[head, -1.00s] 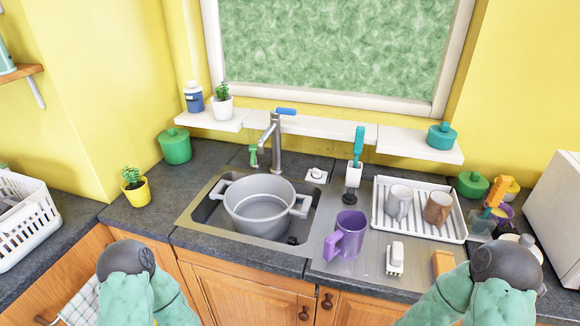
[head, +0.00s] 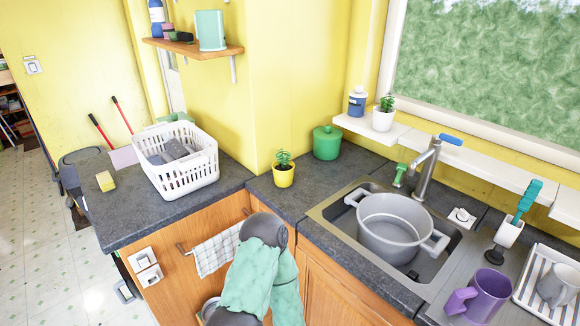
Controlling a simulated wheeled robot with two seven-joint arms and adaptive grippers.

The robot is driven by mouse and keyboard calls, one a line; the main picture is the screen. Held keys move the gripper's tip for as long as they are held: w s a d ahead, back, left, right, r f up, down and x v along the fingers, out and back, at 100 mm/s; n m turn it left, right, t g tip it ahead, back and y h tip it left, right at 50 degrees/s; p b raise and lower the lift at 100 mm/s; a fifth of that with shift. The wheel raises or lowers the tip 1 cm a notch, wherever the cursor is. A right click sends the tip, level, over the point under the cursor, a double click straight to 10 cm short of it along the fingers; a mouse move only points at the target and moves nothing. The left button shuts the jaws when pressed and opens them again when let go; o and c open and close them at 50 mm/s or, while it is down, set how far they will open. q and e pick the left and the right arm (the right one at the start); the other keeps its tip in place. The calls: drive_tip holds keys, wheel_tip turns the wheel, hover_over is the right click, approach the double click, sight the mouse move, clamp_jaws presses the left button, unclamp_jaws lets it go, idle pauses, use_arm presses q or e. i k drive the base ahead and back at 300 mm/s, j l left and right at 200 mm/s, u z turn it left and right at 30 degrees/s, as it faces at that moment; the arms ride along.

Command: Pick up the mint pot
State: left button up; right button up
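A mint-coloured pot (head: 211,30), a straight-sided cylinder, stands upright near the right end of a wooden wall shelf at the top of the head view. It is well above the counter, and nothing touches it from my side. A teal-covered part of my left arm shows low in the middle, in front of the cabinets. Its gripper is out of view. My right arm and gripper are out of view.
The wooden shelf (head: 190,46) also holds a blue bottle (head: 157,14) and small dark items. Below are a white basket (head: 190,178), a yellow potted plant (head: 284,172) and a green lidded pot (head: 327,142). A grey pot (head: 390,240) sits in the sink. Open floor (head: 50,250) lies left.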

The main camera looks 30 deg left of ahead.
sight(283, 169)
drive_tip(key=u, duration=0.6)
drive_tip(key=i+j+u, duration=0.1)
drive_tip(key=j+u, duration=0.2)
drive_tip(key=u, duration=0.15)
drive_tip(key=i+j+u, duration=0.15)
drive_tip(key=u, duration=0.3)
drive_tip(key=i+j+u, duration=0.2)
drive_tip(key=u, duration=0.25)
